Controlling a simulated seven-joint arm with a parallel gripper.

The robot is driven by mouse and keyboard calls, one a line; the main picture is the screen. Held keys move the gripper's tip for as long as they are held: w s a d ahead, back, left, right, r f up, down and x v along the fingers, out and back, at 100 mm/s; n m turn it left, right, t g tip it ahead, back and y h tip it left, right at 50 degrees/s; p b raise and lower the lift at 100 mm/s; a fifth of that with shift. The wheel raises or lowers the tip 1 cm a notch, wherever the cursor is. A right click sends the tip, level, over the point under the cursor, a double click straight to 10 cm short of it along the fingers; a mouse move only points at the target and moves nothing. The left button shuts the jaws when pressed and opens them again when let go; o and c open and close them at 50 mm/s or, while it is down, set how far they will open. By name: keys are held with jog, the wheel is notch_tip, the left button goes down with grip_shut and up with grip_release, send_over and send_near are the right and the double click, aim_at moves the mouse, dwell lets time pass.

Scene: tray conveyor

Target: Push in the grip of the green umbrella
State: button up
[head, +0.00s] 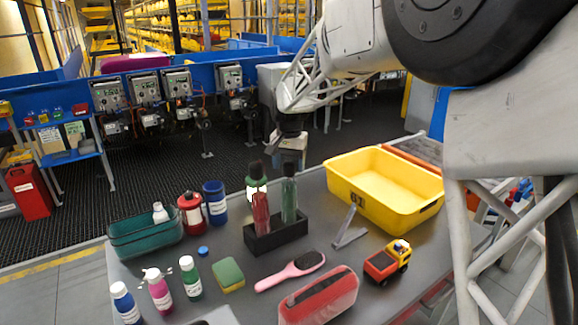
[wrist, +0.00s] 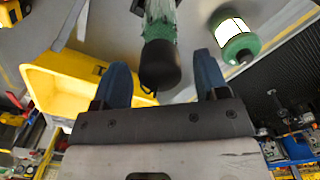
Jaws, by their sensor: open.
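The green umbrella (head: 289,203) stands upright in a black holder (head: 262,240) beside the red umbrella (head: 261,214). In the wrist view the green umbrella (wrist: 162,22) shows its ribbed green body and its black grip (wrist: 160,65). My gripper (wrist: 160,60) is open, with its blue fingers to either side of the grip in that view. I cannot tell whether they touch it. In the head view my gripper (head: 290,158) is just above the green umbrella's top, partly hidden by the arm.
A green lantern-like item with a white band (wrist: 236,38) is beside the umbrella. The yellow bin (head: 345,190) stands to the right. A hairbrush (head: 291,271), sponge (head: 228,275), toy truck (head: 387,262) and several bottles lie or stand around the holder.

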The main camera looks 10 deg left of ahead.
aim_at(289, 174)
jog(key=shift+f, duration=0.35)
grip_shut()
jog(key=shift+f, duration=1.7)
grip_release()
jog(key=shift+r, duration=0.15)
jog(key=shift+r, duration=3.8)
